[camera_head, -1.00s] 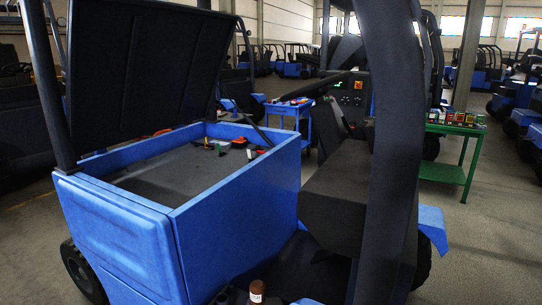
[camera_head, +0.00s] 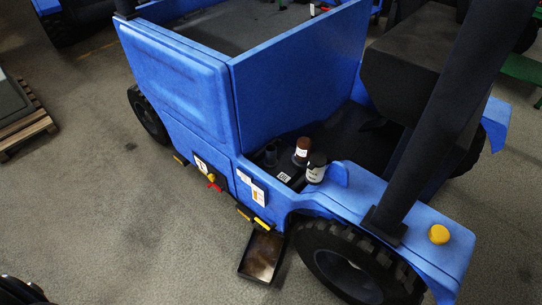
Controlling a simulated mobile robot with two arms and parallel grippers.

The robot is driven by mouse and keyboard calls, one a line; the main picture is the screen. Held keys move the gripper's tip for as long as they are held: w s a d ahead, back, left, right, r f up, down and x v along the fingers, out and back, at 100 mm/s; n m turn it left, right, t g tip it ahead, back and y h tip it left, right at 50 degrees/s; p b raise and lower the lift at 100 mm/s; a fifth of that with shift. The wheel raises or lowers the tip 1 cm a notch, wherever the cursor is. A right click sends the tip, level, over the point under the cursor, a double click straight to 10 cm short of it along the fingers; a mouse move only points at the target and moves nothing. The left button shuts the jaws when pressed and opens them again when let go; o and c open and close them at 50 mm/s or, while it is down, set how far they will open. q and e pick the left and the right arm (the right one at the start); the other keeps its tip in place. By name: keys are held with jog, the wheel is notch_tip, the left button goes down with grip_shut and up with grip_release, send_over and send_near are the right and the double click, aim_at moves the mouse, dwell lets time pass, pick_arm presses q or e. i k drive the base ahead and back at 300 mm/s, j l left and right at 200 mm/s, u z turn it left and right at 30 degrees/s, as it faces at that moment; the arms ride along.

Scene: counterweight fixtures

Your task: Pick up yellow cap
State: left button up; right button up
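A round yellow cap (camera_head: 439,234) sits on top of the blue fender (camera_head: 400,205) of the vehicle, at the lower right of the head view. It lies to the right of the foot of the dark post. Nothing covers it. Neither of my grippers can be made out in this view.
A dark post (camera_head: 436,130) rises from the fender left of the cap. Bottles (camera_head: 301,150) stand in a recess by the step. A brown tray (camera_head: 262,254) lies on the floor beside the front wheel (camera_head: 345,265). Open floor is at the left.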

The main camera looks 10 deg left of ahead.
aim_at(439, 235)
jog(key=z, duration=1.2)
jog(key=i+l, duration=0.15)
jog(key=l, duration=0.2)
jog(key=i+l+u, duration=0.1)
jog(key=l, duration=0.25)
jog(key=i+l, duration=0.25)
jog(key=l, duration=0.15)
jog(key=j+u, duration=0.05)
